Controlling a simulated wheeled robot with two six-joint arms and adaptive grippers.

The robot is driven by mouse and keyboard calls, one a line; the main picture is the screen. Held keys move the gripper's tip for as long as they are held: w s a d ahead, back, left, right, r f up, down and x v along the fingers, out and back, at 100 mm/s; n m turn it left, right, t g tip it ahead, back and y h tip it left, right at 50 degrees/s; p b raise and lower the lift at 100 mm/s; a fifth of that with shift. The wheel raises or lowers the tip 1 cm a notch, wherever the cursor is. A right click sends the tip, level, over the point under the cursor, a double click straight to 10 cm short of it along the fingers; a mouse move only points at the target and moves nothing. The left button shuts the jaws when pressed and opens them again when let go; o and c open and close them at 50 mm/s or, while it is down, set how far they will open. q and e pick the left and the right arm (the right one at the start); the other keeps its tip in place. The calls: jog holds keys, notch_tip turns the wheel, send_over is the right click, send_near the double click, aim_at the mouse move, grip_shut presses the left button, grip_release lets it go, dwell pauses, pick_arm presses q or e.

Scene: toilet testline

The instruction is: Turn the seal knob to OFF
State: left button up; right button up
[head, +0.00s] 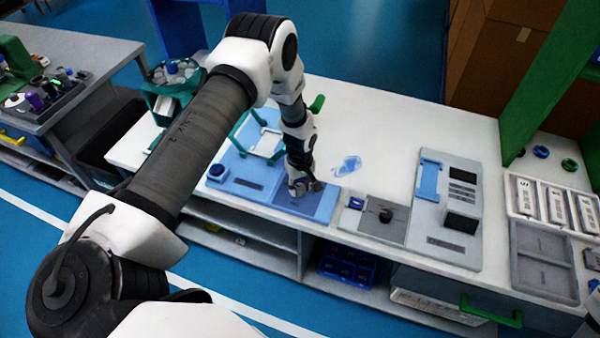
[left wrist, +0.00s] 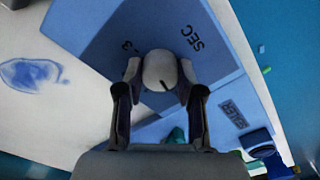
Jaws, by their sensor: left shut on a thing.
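A pale round knob (left wrist: 160,70) with a dark pointer line stands on a blue panel (left wrist: 120,25). The marks "SEC" and "3" show on the panel around it; no "OFF" mark can be read. My left gripper (left wrist: 159,86) is shut on this knob, with one finger on each side. In the head view my left gripper (head: 304,188) reaches down onto the blue panel (head: 318,208), and the knob is mostly hidden under it. My right gripper is not in view.
A blue round button (head: 216,171) is left on the blue station. A dark knob (head: 386,215) sits on a grey plate to the right, near a grey unit with a blue handle (head: 429,180). A blue smear-like item (head: 347,166) lies behind on the white bench.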

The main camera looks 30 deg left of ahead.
aim_at(300, 187)
pick_arm(q)
jog(key=shift+s+f, duration=0.15)
jog(key=shift+s, duration=0.05)
jog(key=o, duration=1.2)
jog(key=shift+w, duration=0.1)
jog(key=shift+c, duration=0.2)
jog(key=shift+w+r, duration=0.1)
jog(key=shift+r, duration=0.35)
notch_tip(300, 187, up, 11)
